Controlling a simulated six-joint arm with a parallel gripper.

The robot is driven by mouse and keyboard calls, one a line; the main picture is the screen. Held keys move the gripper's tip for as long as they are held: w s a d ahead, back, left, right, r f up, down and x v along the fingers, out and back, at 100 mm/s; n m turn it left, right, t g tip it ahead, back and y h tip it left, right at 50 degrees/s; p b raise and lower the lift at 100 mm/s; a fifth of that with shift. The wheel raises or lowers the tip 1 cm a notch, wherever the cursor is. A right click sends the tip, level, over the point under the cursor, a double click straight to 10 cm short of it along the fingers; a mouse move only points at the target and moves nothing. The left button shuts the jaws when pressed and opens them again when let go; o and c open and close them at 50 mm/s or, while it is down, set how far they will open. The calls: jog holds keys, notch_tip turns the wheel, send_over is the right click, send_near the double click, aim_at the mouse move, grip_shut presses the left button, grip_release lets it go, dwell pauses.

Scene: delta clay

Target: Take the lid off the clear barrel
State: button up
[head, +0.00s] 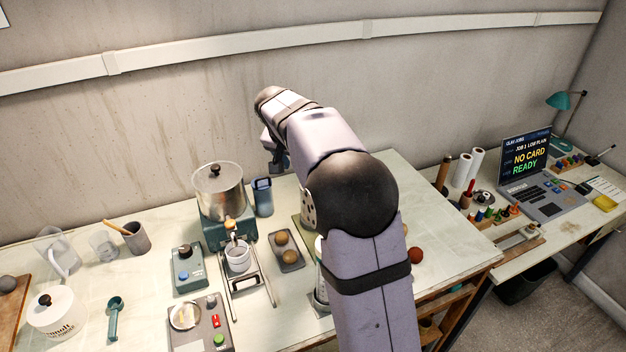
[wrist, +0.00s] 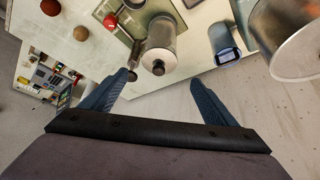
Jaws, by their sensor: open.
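The clear barrel (wrist: 160,42) shows in the wrist view as a see-through grey cylinder. Its lid, with a dark round knob (wrist: 158,68), faces my camera and looks seated on the barrel. My gripper (wrist: 158,84) is open and empty, with one blue finger on each side of the knob in the picture. I cannot tell the gap in depth between the fingers and the lid. In the head view my gripper (head: 273,152) is raised above the table, and my arm hides the barrel.
A tray (head: 288,252) holds brown balls. A white jar (head: 57,310) is at the far left.

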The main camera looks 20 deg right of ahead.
jog(key=shift+p+x, duration=1.8)
jog(key=shift+x, duration=1.65)
jog(key=shift+s, duration=0.15)
jog(key=c, duration=1.1)
